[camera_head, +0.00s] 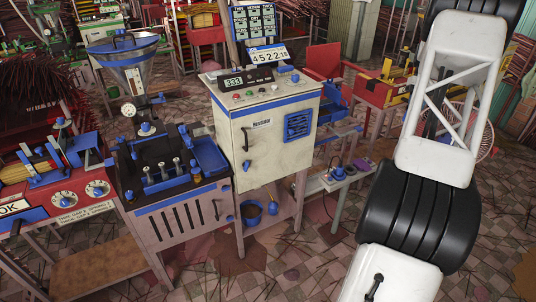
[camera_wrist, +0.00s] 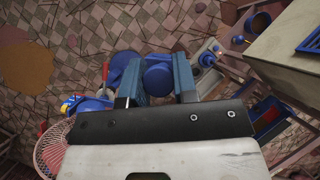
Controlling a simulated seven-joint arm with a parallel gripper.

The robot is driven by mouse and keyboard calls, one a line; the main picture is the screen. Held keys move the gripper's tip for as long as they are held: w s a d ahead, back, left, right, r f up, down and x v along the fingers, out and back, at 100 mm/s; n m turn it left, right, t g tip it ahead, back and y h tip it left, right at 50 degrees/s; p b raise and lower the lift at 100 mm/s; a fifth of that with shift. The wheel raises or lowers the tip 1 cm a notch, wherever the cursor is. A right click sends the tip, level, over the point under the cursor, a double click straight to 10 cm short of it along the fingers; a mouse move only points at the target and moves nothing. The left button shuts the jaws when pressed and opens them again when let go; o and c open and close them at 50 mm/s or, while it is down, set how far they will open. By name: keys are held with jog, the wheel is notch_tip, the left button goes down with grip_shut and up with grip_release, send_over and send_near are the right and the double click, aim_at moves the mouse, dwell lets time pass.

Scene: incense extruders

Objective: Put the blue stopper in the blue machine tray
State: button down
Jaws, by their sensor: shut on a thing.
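In the wrist view my gripper (camera_wrist: 160,72) has its two blue fingers closed on a round blue stopper (camera_wrist: 158,80). The stopper sits between the fingers, held above the floor. In the head view my arm is at the right, and the gripper and stopper are out of that picture. A blue tray (camera_head: 209,154) is on top of the dark-topped machine with the funnel (camera_head: 130,62), left of the white control cabinet (camera_head: 270,130). The gripper is not over this tray.
Small metal cylinders and blue knobs (camera_head: 165,172) stand beside the tray. A red machine with dials (camera_head: 65,195) is at the left. A blue bucket (camera_head: 252,212) is under the cabinet. Low shelves with a small device (camera_head: 338,175) stand right of the cabinet. A pink fan (camera_wrist: 65,145) is near my gripper.

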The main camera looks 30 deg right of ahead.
jog(key=w+a, duration=1.5)
jog(key=a, duration=0.5)
jog(key=w+a+f+n+t+h, duration=0.35)
jog(key=a+f+n+h, duration=0.4)
jog(key=a+n, duration=0.6)
jog(key=w+a+f+n+t+h, duration=0.2)
jog(key=w+a+f+n+h, duration=0.2)
jog(key=a+f+n, duration=1)
jog(key=s+a+r+n+t+y, duration=0.1)
jog(key=a+n+t+y, duration=0.3)
jog(key=a+n, duration=1.5)
jog(key=shift+a+r+y, duration=0.7)
jog(key=shift+a+y, duration=1.35)
jog(key=shift+a, duration=0.15)
